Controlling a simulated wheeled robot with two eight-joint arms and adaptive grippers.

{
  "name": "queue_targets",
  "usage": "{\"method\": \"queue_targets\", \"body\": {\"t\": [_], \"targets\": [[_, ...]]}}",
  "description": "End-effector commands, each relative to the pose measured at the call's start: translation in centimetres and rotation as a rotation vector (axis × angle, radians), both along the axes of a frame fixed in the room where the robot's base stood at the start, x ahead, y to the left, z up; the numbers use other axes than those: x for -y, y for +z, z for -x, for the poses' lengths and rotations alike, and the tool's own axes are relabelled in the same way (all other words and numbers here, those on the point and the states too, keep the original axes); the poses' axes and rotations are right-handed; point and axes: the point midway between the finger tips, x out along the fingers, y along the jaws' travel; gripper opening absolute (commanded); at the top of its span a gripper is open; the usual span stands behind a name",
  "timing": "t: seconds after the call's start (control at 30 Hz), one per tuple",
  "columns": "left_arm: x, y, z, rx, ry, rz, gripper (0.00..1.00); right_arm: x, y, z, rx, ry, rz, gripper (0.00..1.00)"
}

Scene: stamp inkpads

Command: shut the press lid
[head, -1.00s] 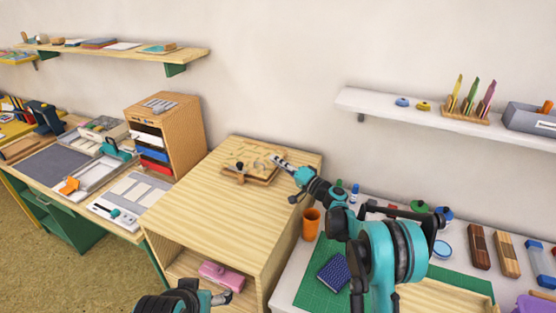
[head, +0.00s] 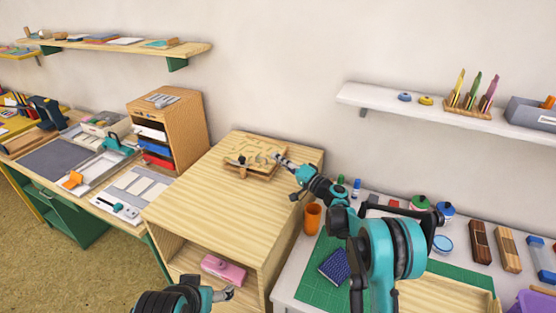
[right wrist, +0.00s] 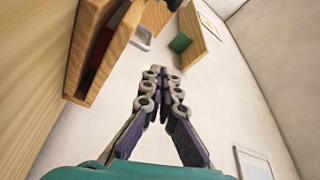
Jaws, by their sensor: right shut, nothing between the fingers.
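The press (head: 255,168) is a small, flat wooden piece with a pale patterned top and a dark knob at its front. It sits near the back of the wooden cabinet top. How far its lid is open is too small to tell. My right gripper (head: 280,158) is shut and empty at the right edge of the press, and I cannot tell if it touches. The right wrist view shows its closed fingers (right wrist: 162,78), with a wooden body with a dark gap (right wrist: 100,50) to their left. My left gripper (head: 226,294) is low at the bottom, its fingers unclear.
The cabinet top (head: 215,195) is clear in front of the press. A drawer unit (head: 180,115) stands to its left. An orange cup (head: 312,217) stands to the right, beside my right arm. A pink item (head: 222,268) lies in the cabinet opening. The wall rises close behind.

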Motion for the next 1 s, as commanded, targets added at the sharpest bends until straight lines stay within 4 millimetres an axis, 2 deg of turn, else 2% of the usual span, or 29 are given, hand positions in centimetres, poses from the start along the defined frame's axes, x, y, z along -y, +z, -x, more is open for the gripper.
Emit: {"method": "queue_targets", "body": {"t": [0.2, 0.4, 0.6, 0.77, 0.87, 1.0], "targets": [[0.0, 2.7, 0.0, 0.0, 0.0, 0.0, 0.81, 0.6, 4.1, 0.2, 0.0, -0.002, 0.0, 0.0], [0.0, 3.5, 0.0, 0.0, 0.0, 0.0, 0.81, 5.0, 1.9, 2.0, 0.0, -0.003, 0.0, 0.0], [0.0, 4.1, 0.0, 0.0, 0.0, 0.0, 0.81, 7.9, 0.7, 3.2, 0.0, -0.002, 0.001, 0.0], [0.0, 4.3, 0.0, 0.0, 0.0, 0.0, 0.81, 8.7, 0.5, 3.8, -0.003, 0.0, 0.009, 0.0], [0.0, 4.3, 0.0, 0.0, 0.0, 0.0, 0.81, 8.3, 1.3, 4.6, -0.022, 0.005, 0.052, 0.0], [0.0, 4.3, 0.0, 0.0, 0.0, 0.0, 0.81, 7.1, 3.4, 7.3, -0.076, 0.014, 0.188, 0.0]]}}
